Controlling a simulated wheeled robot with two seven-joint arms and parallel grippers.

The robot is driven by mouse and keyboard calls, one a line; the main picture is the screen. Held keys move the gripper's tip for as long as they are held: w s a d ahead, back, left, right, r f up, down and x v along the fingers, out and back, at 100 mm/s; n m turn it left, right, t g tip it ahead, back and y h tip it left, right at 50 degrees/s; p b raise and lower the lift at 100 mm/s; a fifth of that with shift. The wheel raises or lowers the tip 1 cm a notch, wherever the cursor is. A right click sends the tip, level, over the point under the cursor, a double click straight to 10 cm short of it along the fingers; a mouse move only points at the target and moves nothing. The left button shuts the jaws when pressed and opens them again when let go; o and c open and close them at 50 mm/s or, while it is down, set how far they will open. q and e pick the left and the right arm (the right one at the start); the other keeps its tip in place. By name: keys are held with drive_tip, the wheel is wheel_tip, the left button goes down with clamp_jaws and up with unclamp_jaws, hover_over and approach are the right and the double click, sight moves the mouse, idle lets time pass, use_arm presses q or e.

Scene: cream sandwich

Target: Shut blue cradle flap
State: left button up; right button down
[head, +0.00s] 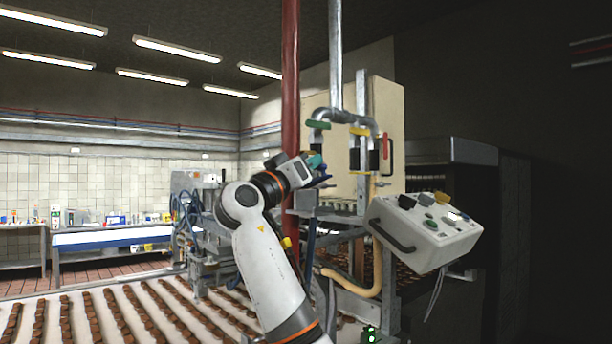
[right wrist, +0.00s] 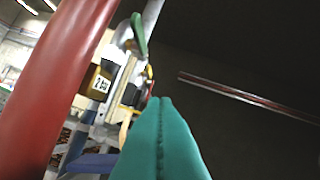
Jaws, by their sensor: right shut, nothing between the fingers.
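My right gripper (head: 317,163) is raised beside the red pipe in the head view, with its teal fingers pointing right toward the machine. In the right wrist view its fingers (right wrist: 160,105) are pressed together with nothing between them. A dark blue piece (head: 323,181) shows just below the fingertips in the head view. A flat blue piece (right wrist: 92,162) shows at the lower left of the right wrist view. Either may be part of the cradle flap; I cannot tell whether it is open. My left gripper is out of view.
A vertical red pipe (head: 290,90) stands close to the gripper; it fills the left of the right wrist view (right wrist: 60,85). Valves with green (head: 318,125) and red (head: 386,147) handles are beyond. A control box (head: 425,235) stands right; a conveyor with brown bars (head: 105,312) lies below.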

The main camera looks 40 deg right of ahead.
drive_tip(key=shift+s+f+m, duration=0.15)
drive_tip(key=shift+f+m, duration=0.25)
drive_tip(key=shift+m, duration=0.2)
drive_tip(key=shift+s+d+f+b, duration=0.1)
drive_tip(key=shift+s+f+b, duration=0.35)
drive_tip(key=shift+b, duration=0.55)
drive_tip(key=shift+s+f+b, duration=0.1)
drive_tip(key=shift+f+b, duration=0.15)
drive_tip(key=shift+b, duration=0.05)
